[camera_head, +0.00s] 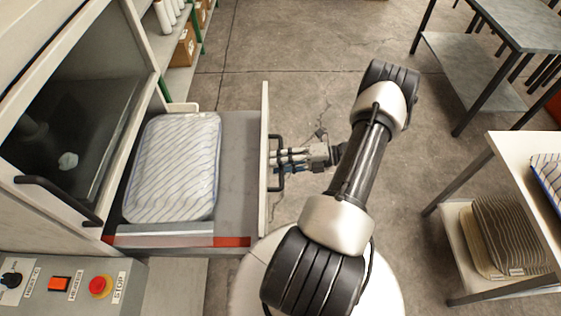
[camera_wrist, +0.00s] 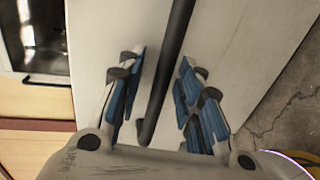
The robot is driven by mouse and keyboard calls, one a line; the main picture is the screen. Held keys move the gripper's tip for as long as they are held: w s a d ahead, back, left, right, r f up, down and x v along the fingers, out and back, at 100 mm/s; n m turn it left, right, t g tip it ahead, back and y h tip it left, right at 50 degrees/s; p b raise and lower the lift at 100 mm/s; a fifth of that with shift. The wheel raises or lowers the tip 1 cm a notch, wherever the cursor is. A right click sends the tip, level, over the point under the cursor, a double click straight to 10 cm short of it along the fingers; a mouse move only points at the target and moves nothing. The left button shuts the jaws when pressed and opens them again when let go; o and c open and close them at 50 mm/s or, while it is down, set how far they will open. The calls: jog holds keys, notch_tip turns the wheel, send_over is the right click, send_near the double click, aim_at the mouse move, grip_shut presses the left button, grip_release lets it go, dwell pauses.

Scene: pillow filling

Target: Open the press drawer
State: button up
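The press drawer (camera_head: 238,190) is pulled out, a long way clear of the press body. A white pillow with thin dark stripes (camera_head: 172,165) lies in its left part. The pale front panel of the drawer (camera_head: 264,205) carries a black bar handle (camera_head: 275,182). My gripper (camera_head: 280,159) is at this handle from the right. In the wrist view the dark handle bar (camera_wrist: 168,75) runs between the blue-padded fingers of my gripper (camera_wrist: 160,95). The fingers are apart, with a gap visible on each side of the bar.
A control panel with a red stop button (camera_head: 100,286) is at bottom left. Shelves with boxes (camera_head: 183,48) stand behind the press. A grey table (camera_head: 520,25) and a white table (camera_head: 510,160) stand at right. The floor (camera_head: 300,60) beyond the drawer is clear.

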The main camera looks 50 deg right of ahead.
jog(key=v, duration=1.2)
dwell(0.3)
